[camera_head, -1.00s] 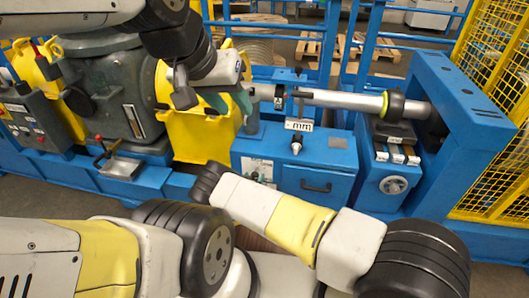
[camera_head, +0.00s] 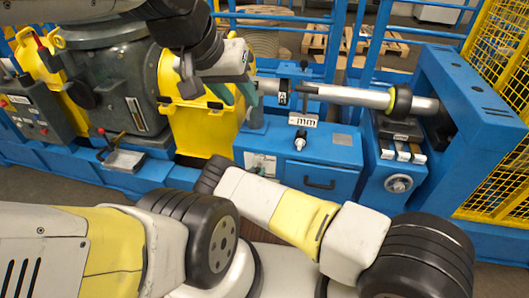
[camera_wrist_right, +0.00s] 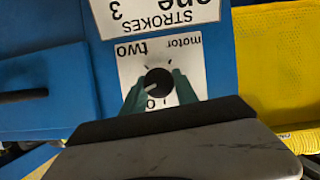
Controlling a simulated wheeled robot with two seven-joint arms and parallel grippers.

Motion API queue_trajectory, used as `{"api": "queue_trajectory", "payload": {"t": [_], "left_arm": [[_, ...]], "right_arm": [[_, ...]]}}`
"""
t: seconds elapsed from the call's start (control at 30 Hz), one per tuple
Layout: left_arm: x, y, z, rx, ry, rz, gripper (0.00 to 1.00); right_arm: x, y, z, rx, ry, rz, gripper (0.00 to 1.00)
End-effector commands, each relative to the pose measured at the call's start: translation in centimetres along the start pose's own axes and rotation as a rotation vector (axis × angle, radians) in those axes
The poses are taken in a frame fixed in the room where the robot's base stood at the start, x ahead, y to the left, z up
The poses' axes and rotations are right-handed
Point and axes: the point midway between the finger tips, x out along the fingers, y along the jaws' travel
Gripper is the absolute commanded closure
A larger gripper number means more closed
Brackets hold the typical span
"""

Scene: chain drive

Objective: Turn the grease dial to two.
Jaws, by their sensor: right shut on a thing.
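The grease dial (camera_wrist_right: 158,82) is a dark round knob on a white plate (camera_wrist_right: 127,68) in the right wrist view. A light bar points from it to the left. The plate reads "two" and "motor", upside down, with tick marks; the lettering below the knob is partly hidden. My right gripper (camera_wrist_right: 159,93) is shut on the dial, one green finger at each side. In the head view its fingers are hidden behind my arm. My left gripper (camera_head: 232,97) hangs before the yellow housing with its green fingers apart and empty.
A "STROKES" label (camera_wrist_right: 172,14) borders the dial plate. A yellow panel (camera_wrist_right: 278,70) stands to the right and a blue panel (camera_wrist_right: 40,80) to the left. In the head view, a blue machine frame (camera_head: 470,110) and a horizontal shaft (camera_head: 350,95) stand behind my arms.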

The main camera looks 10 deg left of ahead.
Motion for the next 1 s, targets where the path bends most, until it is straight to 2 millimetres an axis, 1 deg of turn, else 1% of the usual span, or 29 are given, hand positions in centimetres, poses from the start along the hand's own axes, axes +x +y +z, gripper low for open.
{"api": "queue_trajectory", "payload": {"t": [0.17, 0.37, 1.0], "left_arm": [[0.0, 0.0, 0.0, 0.0, 0.0, 0.0, 0.64], [0.01, 0.0, 0.0, 0.0, 0.0, 0.0, 0.64], [0.0, 0.0, 0.0, 0.0, 0.0, 0.0, 0.64]], "right_arm": [[-0.02, 0.02, -0.01, 0.047, -0.002, -0.019, 1.0], [0.02, 0.2, 0.01, 0.164, -0.002, -0.065, 1.0], [0.11, 0.5, 0.19, 0.72, -0.001, -0.293, 1.0]]}}
